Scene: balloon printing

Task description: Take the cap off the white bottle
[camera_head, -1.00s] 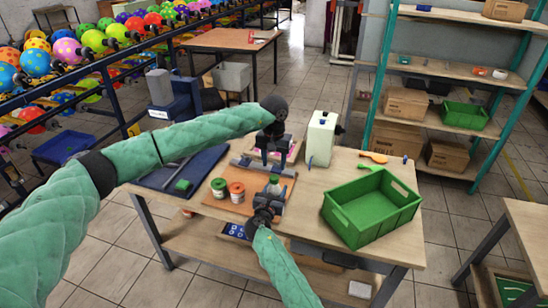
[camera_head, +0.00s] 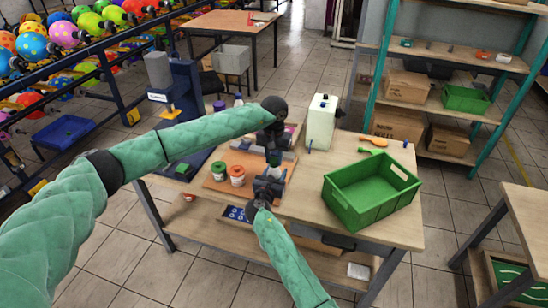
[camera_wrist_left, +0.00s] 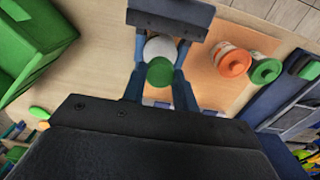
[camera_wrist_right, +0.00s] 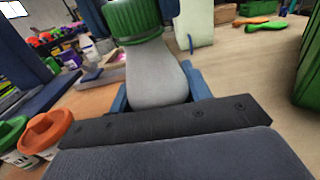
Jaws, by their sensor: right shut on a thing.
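The white bottle (camera_wrist_right: 157,80) is upright in my right gripper (camera_head: 268,183), whose fingers are shut on its body. Its ribbed green cap (camera_wrist_right: 133,18) is on top. In the left wrist view the cap (camera_wrist_left: 160,73) lies between the two blue fingers of my left gripper (camera_wrist_left: 160,62), with a gap visible on each side. The left gripper is open around the cap. In the head view the left gripper (camera_head: 276,138) is just beyond the right one, and the bottle is mostly hidden between them.
Two small jars, with a green lid (camera_head: 219,170) and an orange lid (camera_head: 237,174), stand on the brown board (camera_head: 215,186) left of the grippers. A green crate (camera_head: 345,215) is at the right. A pale canister (camera_head: 321,122) stands behind. Bare tabletop lies between the board and crate.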

